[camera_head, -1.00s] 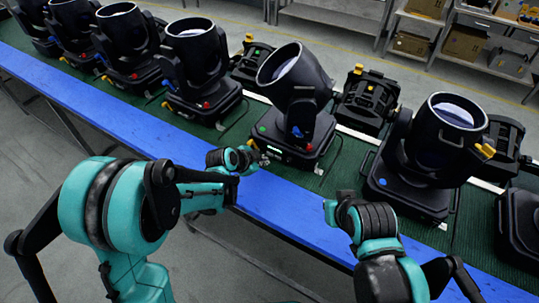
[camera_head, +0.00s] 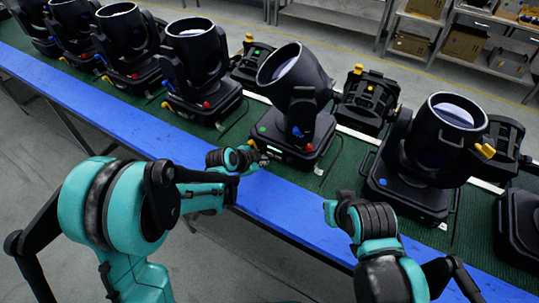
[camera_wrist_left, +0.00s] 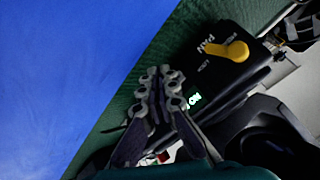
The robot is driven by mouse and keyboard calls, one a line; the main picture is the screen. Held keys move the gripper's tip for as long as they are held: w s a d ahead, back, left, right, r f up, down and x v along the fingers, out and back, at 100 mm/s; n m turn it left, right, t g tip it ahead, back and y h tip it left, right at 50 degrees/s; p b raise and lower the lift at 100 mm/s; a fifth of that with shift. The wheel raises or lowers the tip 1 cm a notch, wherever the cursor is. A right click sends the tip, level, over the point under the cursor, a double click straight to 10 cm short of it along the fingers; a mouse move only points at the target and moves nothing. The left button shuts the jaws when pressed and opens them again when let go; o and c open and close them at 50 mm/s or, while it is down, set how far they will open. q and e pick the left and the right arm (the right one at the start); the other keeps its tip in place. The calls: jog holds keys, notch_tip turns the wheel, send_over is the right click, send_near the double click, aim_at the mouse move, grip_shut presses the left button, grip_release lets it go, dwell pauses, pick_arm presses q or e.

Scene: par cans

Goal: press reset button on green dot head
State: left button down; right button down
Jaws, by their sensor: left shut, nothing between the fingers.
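The green dot head (camera_head: 290,83) is a black moving light in the middle of the head view, its barrel tilted. A small green dot (camera_head: 262,129) marks its base, with a lit display on the front face. My left gripper (camera_head: 263,160) is at the front left of that base. In the left wrist view my left gripper (camera_wrist_left: 160,82) is shut and empty beside the lit "ON" display (camera_wrist_left: 193,101). Whether the fingers touch the base is unclear. A small red spot (camera_wrist_left: 163,157) is partly hidden behind the fingers; I cannot identify a reset button. My right gripper (camera_head: 332,208) is near the blue edge.
A yellow lever (camera_wrist_left: 226,51) marked PAN is on the base. Similar heads stand either side, including a red-dot one (camera_head: 195,65) and a blue-dot one (camera_head: 440,130). They stand on a green surface (camera_head: 240,130) with a blue front edge (camera_head: 120,105). Shelves are behind.

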pick_arm(q)
jog(key=shift+w+d, duration=0.25)
jog(key=shift+w, duration=0.1)
jog(key=shift+w+d, duration=0.2)
jog(key=shift+w, duration=0.1)
dwell(0.8)
jog(key=shift+s+a+b, duration=0.35)
jog(key=shift+s+a, duration=0.1)
jog(key=shift+s, duration=0.25)
jog(key=shift+s+a, duration=0.7)
jog(key=shift+s, duration=0.35)
jog(key=shift+s+a, duration=0.7)
jog(key=shift+s, duration=0.35)
